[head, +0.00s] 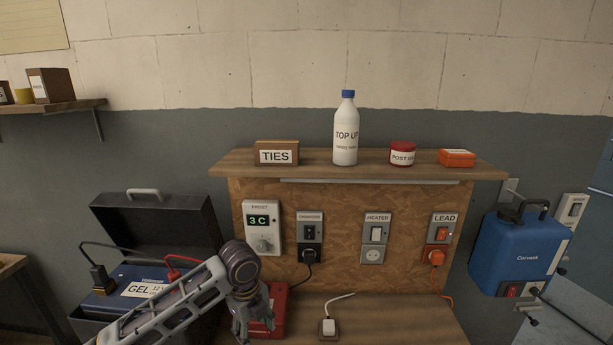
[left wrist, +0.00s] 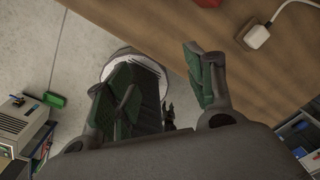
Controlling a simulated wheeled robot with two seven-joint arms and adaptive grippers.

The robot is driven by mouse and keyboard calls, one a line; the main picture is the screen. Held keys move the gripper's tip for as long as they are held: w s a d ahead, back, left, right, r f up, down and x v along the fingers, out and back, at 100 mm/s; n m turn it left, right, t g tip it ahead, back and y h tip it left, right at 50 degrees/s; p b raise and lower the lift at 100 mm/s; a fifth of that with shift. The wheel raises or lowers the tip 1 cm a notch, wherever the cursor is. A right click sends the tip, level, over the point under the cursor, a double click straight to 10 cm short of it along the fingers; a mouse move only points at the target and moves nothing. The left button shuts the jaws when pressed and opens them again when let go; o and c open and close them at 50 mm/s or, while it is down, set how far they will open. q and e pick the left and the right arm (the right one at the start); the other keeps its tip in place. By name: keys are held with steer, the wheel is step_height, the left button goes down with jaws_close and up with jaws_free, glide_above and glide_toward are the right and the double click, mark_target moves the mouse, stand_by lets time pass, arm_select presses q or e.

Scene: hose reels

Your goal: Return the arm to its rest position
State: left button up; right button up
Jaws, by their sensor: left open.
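My left arm comes in from the lower left in the head view, in front of the bench. My left gripper (head: 252,318) points down near the bench's front edge, partly in front of a red box (head: 279,312). In the left wrist view its two green-padded fingers (left wrist: 165,88) are apart with nothing between them. The wooden bench top (left wrist: 260,78) and the concrete floor show beyond the fingers. My right gripper is in neither view.
A white plug (head: 328,327) lies on the bench. An open dark case with a GEL battery (head: 140,288) stands left of my arm. A chipboard panel carries several switches and sockets under a shelf (head: 370,171). A blue Convoock unit (head: 514,255) hangs at the right.

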arm_select(q)
steer(key=s+d+f+n+t+h, duration=0.2)
steer(key=s+d+f+n+h, duration=0.3)
steer(key=s+n, duration=0.55)
steer(key=s+a+f+n+t+y, duration=0.1)
steer(key=s+a+f+n+y, duration=0.25)
steer(key=a+n, duration=0.35)
steer(key=s+a+f+n+y, duration=0.2)
steer(key=s+a+n, duration=0.3)
steer(key=a+n, duration=0.25)
steer(key=s+f+m+g+b, duration=0.1)
steer(key=s+f+b, duration=0.15)
steer(key=f, duration=3.25)
steer(key=s+a+f, duration=0.2)
steer(key=s+f, duration=0.8)
steer(key=s, duration=0.1)
steer(key=s+a+f+g+b, duration=0.1)
steer(key=s+a+f, duration=0.1)
steer(key=s+f, duration=0.9)
steer(key=shift+s+f+b, duration=0.3)
steer(key=shift+s, duration=0.1)
